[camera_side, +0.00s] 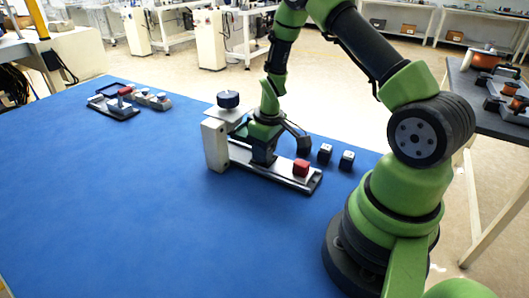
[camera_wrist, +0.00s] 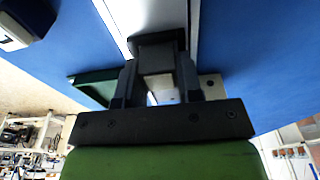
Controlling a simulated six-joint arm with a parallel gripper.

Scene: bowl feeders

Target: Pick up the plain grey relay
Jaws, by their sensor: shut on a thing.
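My gripper (camera_side: 263,152) is low over a long metal rail fixture (camera_side: 240,155) on the blue table. In the wrist view, my gripper (camera_wrist: 158,85) has its two dark fingers closed on the sides of a dark grey block (camera_wrist: 157,57), which looks like the plain grey relay. The block is over the light rail (camera_wrist: 208,45); whether it touches the rail I cannot tell. In the side view my fingers mostly hide it.
Two small dark blocks with pale tops, one (camera_side: 325,153) and another (camera_side: 346,160), stand right of the fixture. Another fixture (camera_side: 120,107) lies far left. The table's front left is clear.

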